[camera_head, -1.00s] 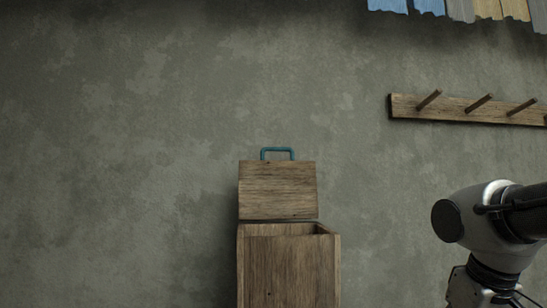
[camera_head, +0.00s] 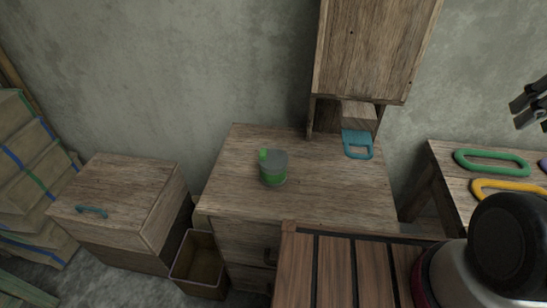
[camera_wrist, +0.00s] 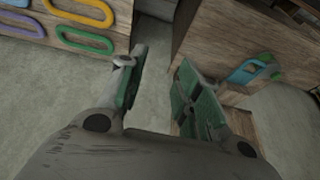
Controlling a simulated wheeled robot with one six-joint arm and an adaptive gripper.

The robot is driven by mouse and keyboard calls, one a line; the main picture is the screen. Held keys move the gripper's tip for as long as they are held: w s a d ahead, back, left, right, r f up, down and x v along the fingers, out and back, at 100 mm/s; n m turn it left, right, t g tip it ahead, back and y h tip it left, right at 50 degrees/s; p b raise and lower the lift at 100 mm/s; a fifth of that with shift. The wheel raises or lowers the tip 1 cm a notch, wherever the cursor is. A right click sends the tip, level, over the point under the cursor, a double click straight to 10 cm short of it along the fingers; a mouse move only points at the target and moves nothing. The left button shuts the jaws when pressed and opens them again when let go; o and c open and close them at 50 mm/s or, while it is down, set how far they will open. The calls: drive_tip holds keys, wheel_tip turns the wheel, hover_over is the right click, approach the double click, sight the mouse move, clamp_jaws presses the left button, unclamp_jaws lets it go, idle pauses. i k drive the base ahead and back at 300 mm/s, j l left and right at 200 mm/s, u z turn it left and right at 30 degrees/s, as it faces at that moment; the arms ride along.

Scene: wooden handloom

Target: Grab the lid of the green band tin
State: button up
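The green band tin (camera_head: 273,178) is a small grey round tin with a bright green band. It stands upright on a wooden cabinet top in the head view. Its grey lid (camera_head: 274,158) is on it, with a green knob (camera_head: 263,154) at the left of the lid. My gripper (camera_wrist: 157,80) is open and empty in the wrist view, its two green-padded fingers spread apart. In the head view, dark finger parts of my gripper (camera_head: 530,107) show at the right edge, well right of the tin and apart from it.
A wooden upright housing (camera_head: 372,50) and a blue handle (camera_head: 357,144) stand behind and right of the tin. Right is a table (camera_head: 440,157) with green (camera_head: 491,162) and yellow loops. A chest (camera_head: 120,190) and an open bin (camera_head: 199,265) are left. A slatted surface (camera_head: 340,270) is in front.

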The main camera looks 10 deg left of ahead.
sight(272, 159)
drive_tip(key=k+j+u, duration=0.1)
drive_tip(key=j+u, duration=0.15)
drive_tip(key=j, duration=0.4)
drive_tip(key=k+j+u, duration=0.1)
drive_tip(key=j+u, duration=0.2)
drive_tip(key=j, duration=0.35)
